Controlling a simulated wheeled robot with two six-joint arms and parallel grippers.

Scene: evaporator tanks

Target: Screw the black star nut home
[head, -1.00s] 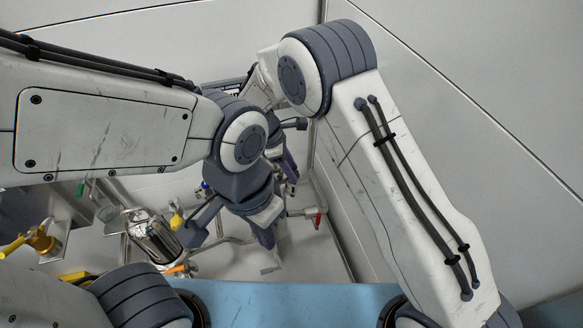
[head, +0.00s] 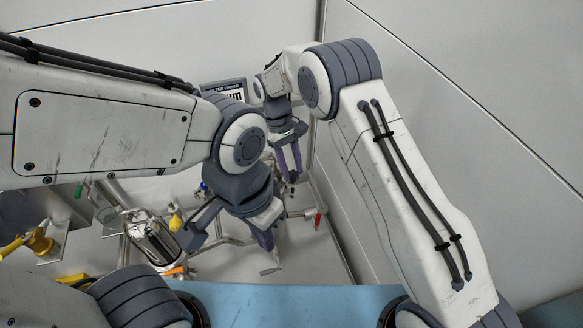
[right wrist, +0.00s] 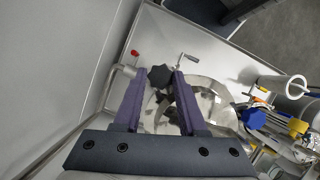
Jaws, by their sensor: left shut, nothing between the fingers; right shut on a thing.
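The black star nut (right wrist: 160,76) shows in the right wrist view between the purple fingertips of my right gripper (right wrist: 161,80). That gripper is shut on it. In the head view my right gripper (head: 291,170) points down near the back wall corner, and the nut cannot be made out there. The thread for the nut cannot be made out in either view. My left gripper (head: 266,240) is shut and empty, lower and nearer in the head view.
A shiny metal cylinder (head: 152,238) stands left of my left gripper. A red-handled valve (head: 318,220) is on the pipework at right. In the right wrist view a round steel part (right wrist: 212,98) lies below the gripper, with a crank handle (right wrist: 187,58) beyond. A sign (head: 224,90) hangs behind.

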